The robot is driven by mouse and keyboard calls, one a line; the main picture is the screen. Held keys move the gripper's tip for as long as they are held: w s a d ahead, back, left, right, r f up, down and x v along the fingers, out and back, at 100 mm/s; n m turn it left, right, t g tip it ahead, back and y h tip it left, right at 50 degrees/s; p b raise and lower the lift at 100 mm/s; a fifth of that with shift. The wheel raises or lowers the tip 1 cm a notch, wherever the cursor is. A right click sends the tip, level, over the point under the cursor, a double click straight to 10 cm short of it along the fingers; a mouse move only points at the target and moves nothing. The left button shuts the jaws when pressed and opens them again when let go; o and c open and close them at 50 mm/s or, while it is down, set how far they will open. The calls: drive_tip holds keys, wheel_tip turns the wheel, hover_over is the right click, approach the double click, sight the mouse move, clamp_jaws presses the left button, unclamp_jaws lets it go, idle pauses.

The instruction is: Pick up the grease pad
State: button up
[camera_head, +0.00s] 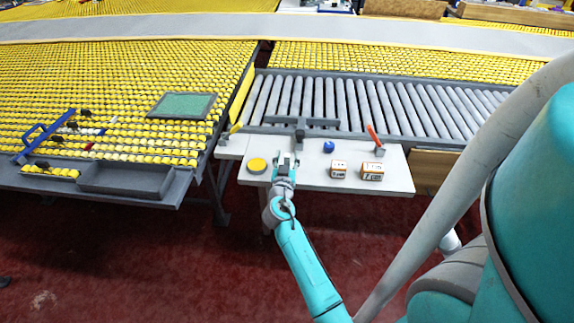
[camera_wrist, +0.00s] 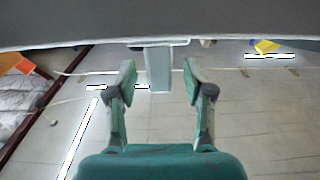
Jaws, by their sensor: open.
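I cannot tell for certain which thing is the grease pad. A round yellow disc (camera_head: 257,165) lies flat on the left part of the white table (camera_head: 312,178). My gripper (camera_head: 285,160) is at the table's front left, just right of the disc and apart from it. In the wrist view my gripper (camera_wrist: 161,85) has its two fingers spread with nothing held. A grey post (camera_wrist: 158,68) shows beyond and between the fingers. The yellow disc cannot be made out in the wrist view.
A blue object (camera_head: 328,146), two orange-and-white boxes (camera_head: 338,169) (camera_head: 372,171) and an orange-handled tool (camera_head: 375,138) are on the table. A grey bar fixture (camera_head: 300,130) lies along its back. Rollers (camera_head: 350,100) stand behind. A green panel (camera_head: 182,105) lies on the yellow-ball bed at left.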

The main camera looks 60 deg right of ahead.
sight(287, 157)
drive_tip(key=shift+d, duration=0.2)
drive_tip(key=shift+c, duration=0.2)
clamp_jaws()
drive_tip(key=shift+r, duration=0.95)
drive_tip(key=shift+s+a+r, duration=0.1)
drive_tip(key=shift+a+r, duration=0.35)
drive_tip(key=shift+r, duration=0.35)
drive_tip(key=v, duration=1.7)
